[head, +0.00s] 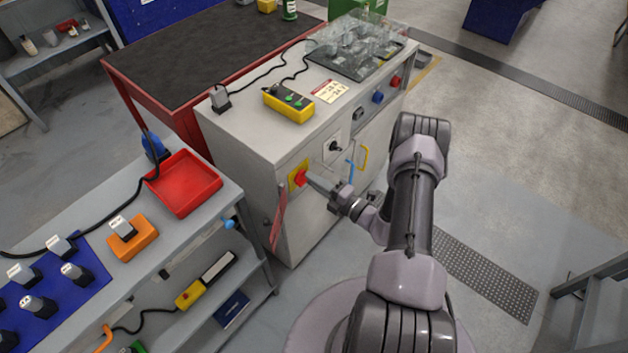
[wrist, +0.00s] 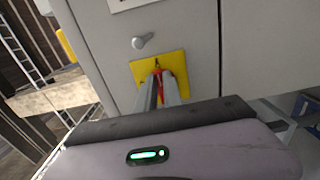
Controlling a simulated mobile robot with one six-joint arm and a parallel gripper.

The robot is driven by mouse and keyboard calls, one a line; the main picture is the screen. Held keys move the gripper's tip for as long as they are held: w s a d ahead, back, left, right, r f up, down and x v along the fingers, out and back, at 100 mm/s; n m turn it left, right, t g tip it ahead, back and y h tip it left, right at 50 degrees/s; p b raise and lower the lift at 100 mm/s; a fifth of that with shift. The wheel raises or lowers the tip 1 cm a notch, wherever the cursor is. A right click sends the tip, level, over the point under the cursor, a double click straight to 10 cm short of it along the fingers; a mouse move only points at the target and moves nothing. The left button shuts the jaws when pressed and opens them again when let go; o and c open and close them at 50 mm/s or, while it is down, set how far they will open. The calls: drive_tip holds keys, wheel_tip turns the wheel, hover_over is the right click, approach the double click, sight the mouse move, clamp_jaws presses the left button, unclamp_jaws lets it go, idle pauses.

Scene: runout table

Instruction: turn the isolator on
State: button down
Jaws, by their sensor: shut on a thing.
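The isolator is a red rotary handle (head: 300,178) on a yellow square plate (head: 293,170), on the front of the grey cabinet. In the wrist view the yellow plate (wrist: 158,72) shows with the red handle (wrist: 158,76) between my fingers. My gripper (head: 308,182) reaches in from the right and is shut on the red handle. The fingers also show in the wrist view (wrist: 159,88). They hide most of the handle, so its exact angle cannot be told.
A bench with a red tray (head: 184,183) stands left.

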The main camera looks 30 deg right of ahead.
drive_tip(key=c, duration=1.5)
unclamp_jaws()
drive_tip(key=p+v, duration=0.3)
drive_tip(key=v, duration=1.4)
drive_tip(key=shift+s+p, duration=0.2)
drive_tip(key=shift+p, duration=0.2)
